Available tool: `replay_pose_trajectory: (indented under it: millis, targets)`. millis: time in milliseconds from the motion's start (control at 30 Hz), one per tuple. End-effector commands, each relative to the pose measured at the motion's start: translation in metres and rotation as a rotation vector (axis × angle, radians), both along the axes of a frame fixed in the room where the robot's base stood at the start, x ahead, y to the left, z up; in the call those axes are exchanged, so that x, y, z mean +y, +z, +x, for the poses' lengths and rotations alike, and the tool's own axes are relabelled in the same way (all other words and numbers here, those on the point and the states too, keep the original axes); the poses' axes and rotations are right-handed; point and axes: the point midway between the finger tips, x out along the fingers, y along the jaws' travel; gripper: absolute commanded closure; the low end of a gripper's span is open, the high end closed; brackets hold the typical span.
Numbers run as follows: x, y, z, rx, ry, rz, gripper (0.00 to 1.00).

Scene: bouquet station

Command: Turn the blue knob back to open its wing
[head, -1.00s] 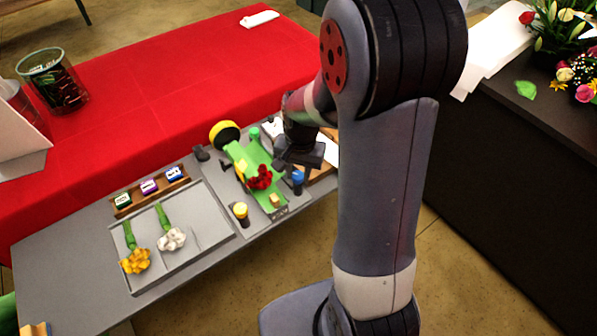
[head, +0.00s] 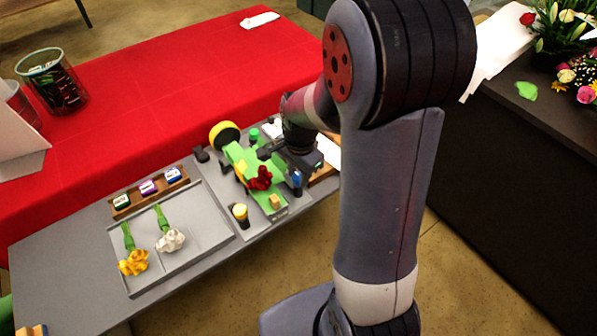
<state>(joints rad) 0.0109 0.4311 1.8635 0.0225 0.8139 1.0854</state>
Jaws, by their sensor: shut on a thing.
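The blue knob (head: 297,179) stands at the right side of the small grey fixture, partly covered by my gripper. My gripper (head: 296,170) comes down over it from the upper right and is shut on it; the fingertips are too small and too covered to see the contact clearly. A green sheet (head: 239,155) lies on the fixture with a red flower (head: 260,178) on it. Part of the sheet beside the knob is hidden under my gripper, so I cannot tell how the blue knob's wing lies.
A yellow-topped knob (head: 240,211) and a green knob (head: 254,134) stand around the fixture. A yellow roll (head: 224,134) sits behind it. To the left, a grey tray (head: 197,242) holds a yellow and a white flower. A wooden rack (head: 124,213) holds several labelled blocks.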

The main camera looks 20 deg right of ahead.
Motion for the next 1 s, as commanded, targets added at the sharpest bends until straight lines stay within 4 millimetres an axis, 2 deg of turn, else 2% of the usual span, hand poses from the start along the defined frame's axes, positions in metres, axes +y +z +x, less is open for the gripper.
replay_pose_trajectory:
  millis: [367,400,600,867,1000]
  targets:
    - [0.0002,0.0005,0.0006,-0.002,-0.006,0.001,0.94]
    - [0.0002,0.0005,0.0006,-0.002,-0.006,0.001,0.68]
    - [0.0001,0.0003,0.0003,-0.001,-0.005,0.001,0.52]
    - [0.0001,0.0006,0.0002,-0.001,-0.004,0.001,0.5]
    - [-0.0001,0.0099,0.0007,-0.003,-0.004,0.001,0.5]
